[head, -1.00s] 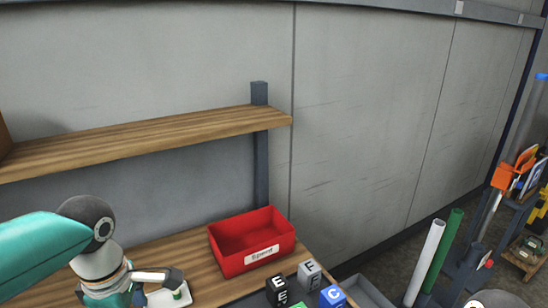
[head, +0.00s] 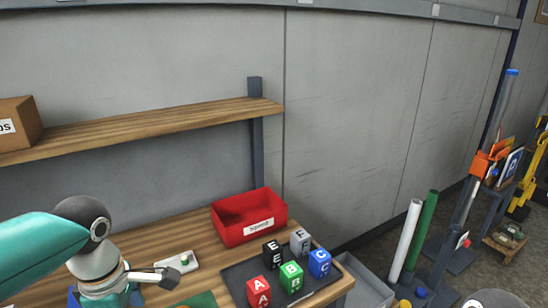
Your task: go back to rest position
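My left gripper (head: 168,278) is low on the left, over the wooden workbench (head: 150,242). It is seen from the side, and I cannot tell whether its fingers are open or shut. A white plate with a green knob (head: 180,262) lies on the bench just behind its fingertips. I see nothing hanging from the fingers. My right gripper is not in view; only a dark rounded part of my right arm shows at the bottom right edge.
A red bin (head: 248,232) stands at the bench's back. A dark tray (head: 234,283) holds several lettered blocks (head: 291,277). A wooden shelf (head: 140,125) with a cardboard box (head: 18,122) runs above. A grey bin (head: 362,287) and white and green tubes stand right of the bench.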

